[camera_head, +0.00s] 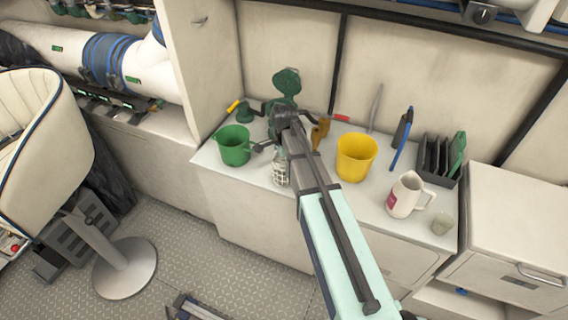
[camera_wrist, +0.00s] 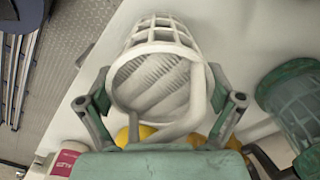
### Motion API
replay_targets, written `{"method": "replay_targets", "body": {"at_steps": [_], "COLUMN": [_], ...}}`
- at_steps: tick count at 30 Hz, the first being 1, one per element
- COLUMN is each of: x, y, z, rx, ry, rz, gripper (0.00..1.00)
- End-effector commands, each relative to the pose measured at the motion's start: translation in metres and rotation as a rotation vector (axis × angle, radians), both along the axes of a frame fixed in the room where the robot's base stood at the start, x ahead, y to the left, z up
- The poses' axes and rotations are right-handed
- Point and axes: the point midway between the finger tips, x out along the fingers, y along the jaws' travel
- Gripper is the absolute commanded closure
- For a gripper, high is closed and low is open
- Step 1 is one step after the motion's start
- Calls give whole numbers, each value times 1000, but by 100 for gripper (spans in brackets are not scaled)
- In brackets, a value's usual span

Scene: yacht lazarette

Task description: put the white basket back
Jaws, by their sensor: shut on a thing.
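The white basket (camera_head: 280,171) is a slatted, tapered basket near the front edge of the counter, below the end of my arm. In the wrist view the basket (camera_wrist: 161,27) lies between the two fingers, its round rim toward the camera and a curved white handle across it. My gripper (camera_wrist: 160,100) is shut on it, one finger at each side. I cannot tell whether the basket touches the counter. My arm hides part of the counter behind it.
A green bucket (camera_head: 233,148) stands left of the basket, and a yellow bucket (camera_head: 356,160) right of my arm. A green strainer-like item (camera_head: 286,82) is behind.

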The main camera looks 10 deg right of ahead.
Motion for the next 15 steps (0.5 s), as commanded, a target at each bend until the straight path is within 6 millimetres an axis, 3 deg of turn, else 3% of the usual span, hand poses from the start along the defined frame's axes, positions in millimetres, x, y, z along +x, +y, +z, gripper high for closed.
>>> {"method": "replay_targets", "body": {"at_steps": [15], "x": [0], "y": [0], "z": [5], "rx": [0], "ry": [0], "rz": [0], "gripper": [0]}}
